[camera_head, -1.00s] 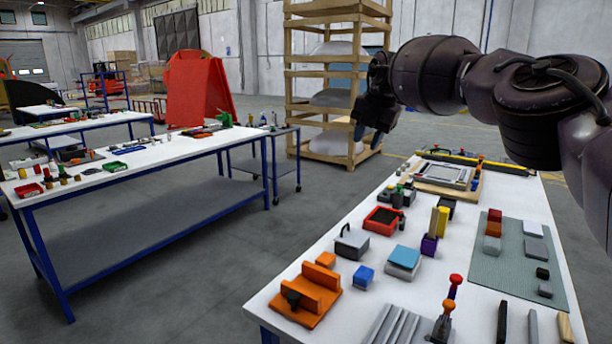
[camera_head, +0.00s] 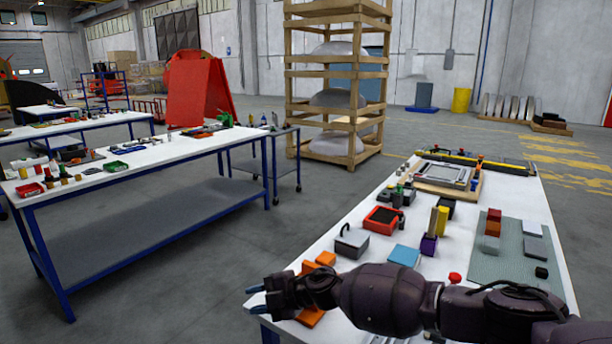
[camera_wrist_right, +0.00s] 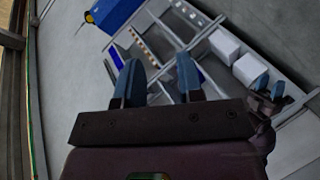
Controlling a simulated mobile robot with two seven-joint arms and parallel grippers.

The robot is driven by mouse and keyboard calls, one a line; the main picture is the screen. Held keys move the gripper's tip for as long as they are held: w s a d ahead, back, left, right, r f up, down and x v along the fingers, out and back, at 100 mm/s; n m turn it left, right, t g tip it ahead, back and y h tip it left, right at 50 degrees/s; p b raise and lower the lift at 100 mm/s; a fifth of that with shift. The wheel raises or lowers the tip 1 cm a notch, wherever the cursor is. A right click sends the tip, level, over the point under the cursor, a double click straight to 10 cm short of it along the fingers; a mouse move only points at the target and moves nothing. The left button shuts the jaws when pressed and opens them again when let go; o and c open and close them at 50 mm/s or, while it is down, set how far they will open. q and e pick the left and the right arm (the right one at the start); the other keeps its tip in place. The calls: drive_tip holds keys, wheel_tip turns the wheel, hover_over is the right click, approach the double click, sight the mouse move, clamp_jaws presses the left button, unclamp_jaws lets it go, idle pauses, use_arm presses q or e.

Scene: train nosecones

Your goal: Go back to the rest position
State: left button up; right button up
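My right gripper (camera_head: 253,300) hangs at the near left corner of the white workbench (camera_head: 378,190), with its fingers pointing left. In the right wrist view its two blue fingers (camera_wrist_right: 158,80) stand apart with nothing between them, so it is open and empty. My right forearm crosses the front of the bench and hides part of the items there. My left gripper is not in the head view. A second, small pair of blue fingertips (camera_wrist_right: 270,87) at the right of the wrist view looks like my left gripper, with a gap between the fingers.
The bench holds an orange fixture (camera_head: 310,317), a red bin (camera_head: 384,220), a blue-topped block (camera_head: 404,256) and a grey-green mat (camera_head: 490,266). Another long bench (camera_head: 150,160) stands to the left, with open floor between. A wooden rack (camera_head: 336,90) stands behind.

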drive_tip(key=s+f+m+t, duration=0.1)
drive_tip(key=s+m+t, duration=0.7)
drive_tip(key=m, duration=0.2)
drive_tip(key=s+d+f+m+h, duration=0.3)
drive_tip(key=s+d+m+h, duration=0.35)
drive_tip(key=d, duration=0.45)
drive_tip(key=s+d+f+m+h, duration=0.3)
drive_tip(key=s+d+m+h, duration=0.2)
drive_tip(key=d+m, duration=0.5)
drive_tip(key=s+d+f+m+g+h, duration=0.25)
drive_tip(key=s+d+g, duration=0.45)
drive_tip(key=s+d, duration=1.2)
use_arm(q)
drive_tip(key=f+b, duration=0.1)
drive_tip(key=b, duration=0.1)
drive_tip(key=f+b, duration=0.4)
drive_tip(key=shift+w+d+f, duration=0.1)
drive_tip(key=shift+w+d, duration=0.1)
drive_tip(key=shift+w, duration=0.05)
use_arm(e)
drive_tip(key=w+a+f+n+t, duration=0.1)
drive_tip(key=w+f+t, duration=0.1)
drive_tip(key=f, duration=0.5)
drive_tip(key=w+a+f+n+t, duration=0.1)
drive_tip(key=w+f+t, duration=0.1)
drive_tip(key=f+t, duration=0.3)
wheel_tip(320, 180, down, 3)
drive_tip(key=shift+w+f+y, duration=0.1)
drive_tip(key=shift+w+y, duration=0.2)
drive_tip(key=shift+w, duration=0.05)
